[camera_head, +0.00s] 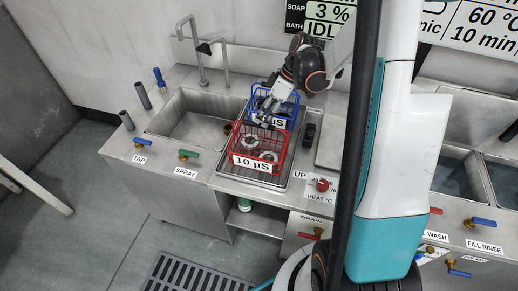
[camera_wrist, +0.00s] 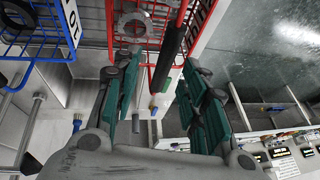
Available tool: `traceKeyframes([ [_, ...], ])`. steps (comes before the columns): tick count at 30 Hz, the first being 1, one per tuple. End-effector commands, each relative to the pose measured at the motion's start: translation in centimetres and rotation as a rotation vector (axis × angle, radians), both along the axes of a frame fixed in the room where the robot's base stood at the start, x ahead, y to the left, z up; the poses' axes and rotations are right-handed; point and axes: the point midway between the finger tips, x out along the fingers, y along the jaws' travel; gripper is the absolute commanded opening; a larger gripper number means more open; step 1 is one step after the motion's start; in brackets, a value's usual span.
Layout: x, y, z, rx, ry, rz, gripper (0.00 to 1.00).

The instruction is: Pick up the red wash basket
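The red wire basket (camera_head: 252,163), with a white "10 µS" label on its front, sits on the metal drain area right of the sink. Pale metal rings lie in it. My gripper (camera_head: 268,112) is above the back of the red basket, near the blue basket, pointing down. In the wrist view, my gripper (camera_wrist: 160,68) is open, its teal-padded fingers apart. The red basket (camera_wrist: 203,12) is beyond the fingertips, with a black grip bar (camera_wrist: 171,55) showing between them. Whether the fingers touch the bar I cannot tell.
A blue wire basket (camera_head: 284,104) with a partly hidden label stands right behind the red one; it also shows in the wrist view (camera_wrist: 30,45). A sink (camera_head: 190,125) with a tall faucet is to the left. Valve handles line the counter front. Water-filled tanks (camera_head: 455,175) are at right.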

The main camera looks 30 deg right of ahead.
Motion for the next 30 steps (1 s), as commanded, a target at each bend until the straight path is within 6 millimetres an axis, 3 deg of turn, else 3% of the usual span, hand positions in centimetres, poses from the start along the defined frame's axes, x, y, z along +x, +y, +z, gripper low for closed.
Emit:
traceKeyframes([
  [13, 0.4, 2.3, -4.5, -0.001, -0.001, 0.001, 0.4],
  [30, 0.4, 2.4, -4.7, -0.001, -0.001, 0.0, 0.4],
])
